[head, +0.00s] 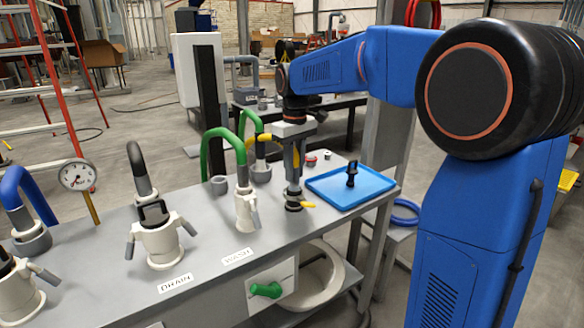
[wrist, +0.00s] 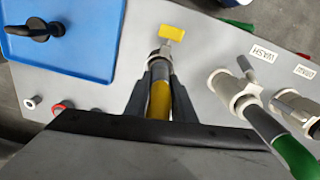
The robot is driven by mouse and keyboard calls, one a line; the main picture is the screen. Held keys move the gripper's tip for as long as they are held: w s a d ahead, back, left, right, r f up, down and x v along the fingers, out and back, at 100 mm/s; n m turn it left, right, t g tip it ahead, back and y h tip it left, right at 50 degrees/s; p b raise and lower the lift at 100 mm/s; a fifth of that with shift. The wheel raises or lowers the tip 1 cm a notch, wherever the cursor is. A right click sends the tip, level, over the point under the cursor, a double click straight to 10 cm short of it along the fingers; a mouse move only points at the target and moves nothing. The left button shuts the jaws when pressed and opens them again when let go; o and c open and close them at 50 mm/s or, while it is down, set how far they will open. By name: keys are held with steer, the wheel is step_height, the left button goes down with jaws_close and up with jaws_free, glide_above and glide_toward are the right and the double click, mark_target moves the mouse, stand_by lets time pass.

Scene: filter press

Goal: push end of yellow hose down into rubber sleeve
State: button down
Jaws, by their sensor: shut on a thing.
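My gripper (head: 293,180) points down over the bench and is shut on the yellow hose (wrist: 159,99). In the wrist view the hose runs between the two dark fingers towards a grey and dark fitting with a round collar (wrist: 160,57). In the head view a short dark sleeve (head: 293,206) stands on the bench directly below the fingers, with a yellow tab (head: 308,205) at its side. The tab also shows in the wrist view (wrist: 172,32). The hose's lower end is hidden, and I cannot tell whether it is inside the sleeve.
A blue tray (head: 335,191) with a black-handled thing (head: 352,173) lies right of the sleeve. The white WASH coupling (head: 246,212) with its green hose (head: 212,137) stands to the left, the DRAIN coupling (head: 163,243) farther left. A red-rimmed cap (head: 310,160) sits behind.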

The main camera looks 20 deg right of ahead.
steer(key=c, duration=1.4)
jaws_free()
step_height(320, 180, up, 17)
steer(key=s+d+f+m+t, duration=0.1)
steer(key=s+d+f, duration=0.1)
steer(key=s+f, duration=0.5)
steer(key=s+d+f+m+t, duration=0.1)
steer(key=s+d+f+m, duration=0.15)
steer(key=s, duration=0.85)
steer(key=s+d+f+m+t, duration=0.1)
steer(key=s+d+f+t, duration=0.1)
steer(key=s+f, duration=1.3)
steer(key=shift+s+f+m+t, duration=0.25)
steer(key=shift+f+m+t, duration=0.15)
steer(key=shift+f, duration=0.4)
steer(key=shift+d, duration=0.1)
